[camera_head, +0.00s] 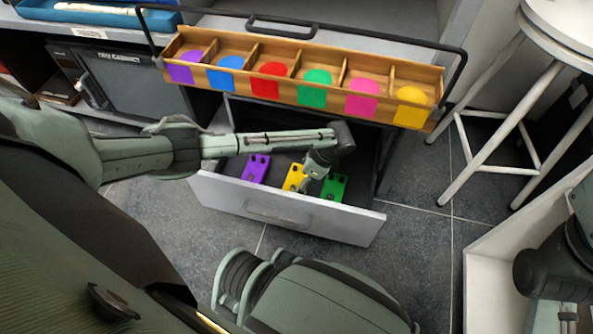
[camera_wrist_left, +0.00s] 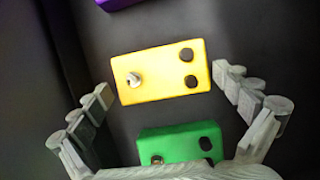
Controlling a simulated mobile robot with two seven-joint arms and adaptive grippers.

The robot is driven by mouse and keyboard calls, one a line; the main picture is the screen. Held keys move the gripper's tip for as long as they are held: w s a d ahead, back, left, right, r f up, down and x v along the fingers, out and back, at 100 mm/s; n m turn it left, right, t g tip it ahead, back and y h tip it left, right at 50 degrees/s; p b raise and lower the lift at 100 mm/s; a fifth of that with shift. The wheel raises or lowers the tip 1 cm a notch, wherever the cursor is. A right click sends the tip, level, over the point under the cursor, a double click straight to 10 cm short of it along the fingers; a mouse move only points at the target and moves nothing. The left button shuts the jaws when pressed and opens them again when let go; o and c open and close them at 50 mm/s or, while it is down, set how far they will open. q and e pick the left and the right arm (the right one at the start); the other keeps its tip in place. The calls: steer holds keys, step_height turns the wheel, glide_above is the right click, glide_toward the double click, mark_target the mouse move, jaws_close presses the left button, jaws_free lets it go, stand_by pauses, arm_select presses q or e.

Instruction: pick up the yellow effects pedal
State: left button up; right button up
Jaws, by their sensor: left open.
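The yellow effects pedal (camera_head: 292,178) lies in an open grey drawer, between a purple pedal (camera_head: 256,168) and a green pedal (camera_head: 334,187). My left gripper (camera_head: 307,183) reaches down into the drawer at the yellow pedal's right side and partly covers it. In the left wrist view the yellow pedal (camera_wrist_left: 160,72), with a silver switch and two dark knobs, lies between the spread fingers of my open left gripper (camera_wrist_left: 161,84). The fingers are at its two ends, with no clear contact. The green pedal (camera_wrist_left: 180,145) is partly hidden behind the gripper's base. My right gripper does not show.
The drawer's front wall (camera_head: 285,212) stands close to the gripper. A wooden tray (camera_head: 300,50) with several coloured compartments sits above the drawer. A white stool (camera_head: 525,100) stands at the right. A white bin (camera_head: 480,265) is at the lower right, with my right arm over it.

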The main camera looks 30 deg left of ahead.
arm_select(q)
steer(key=c, duration=1)
